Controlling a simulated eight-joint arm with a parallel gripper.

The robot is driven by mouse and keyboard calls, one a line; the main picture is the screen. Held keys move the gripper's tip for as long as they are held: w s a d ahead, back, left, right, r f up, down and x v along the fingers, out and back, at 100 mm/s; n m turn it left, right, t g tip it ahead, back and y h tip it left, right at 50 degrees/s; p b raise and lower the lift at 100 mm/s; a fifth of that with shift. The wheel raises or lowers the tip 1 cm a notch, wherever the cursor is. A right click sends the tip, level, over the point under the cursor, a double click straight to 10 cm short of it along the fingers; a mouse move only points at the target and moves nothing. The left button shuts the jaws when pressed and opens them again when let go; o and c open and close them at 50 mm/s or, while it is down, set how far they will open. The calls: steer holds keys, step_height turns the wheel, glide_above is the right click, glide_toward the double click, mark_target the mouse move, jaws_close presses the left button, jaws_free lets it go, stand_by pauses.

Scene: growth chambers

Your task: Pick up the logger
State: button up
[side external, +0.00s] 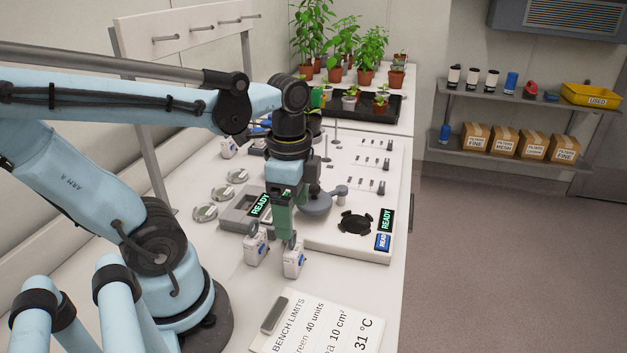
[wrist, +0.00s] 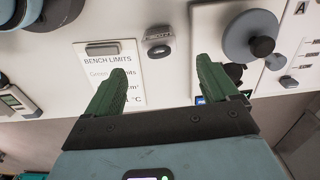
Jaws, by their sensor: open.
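I cannot tell for sure which thing is the logger. Two small white, upright devices with dark parts stand on the bench below my gripper (side external: 288,232) in the side view: a left device (side external: 256,245) and a right device (side external: 293,260). The wrist view shows one small pale device (wrist: 158,40) beyond the gap between my green fingers (wrist: 163,84). Another device with a screen (wrist: 16,102) lies at that view's left edge. My gripper is open, points down and holds nothing visible. In the side view its fingertips are close to the right device; whether they touch is unclear.
A "BENCH LIMITS" card (side external: 325,330) lies in front, with a grey bar (side external: 273,314) on it. A white board (side external: 345,237) with a black fixture (side external: 355,222) and READY panels stands behind. A grey tray (side external: 238,214) and round dishes (side external: 206,212) are left.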

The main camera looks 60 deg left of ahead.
mark_target(293, 243)
steer(key=shift+s+f, duration=0.1)
steer(key=shift+f, duration=5.4)
steer(key=shift+c, duration=0.4)
steer(key=c, duration=1)
steer(key=shift+r, duration=0.15)
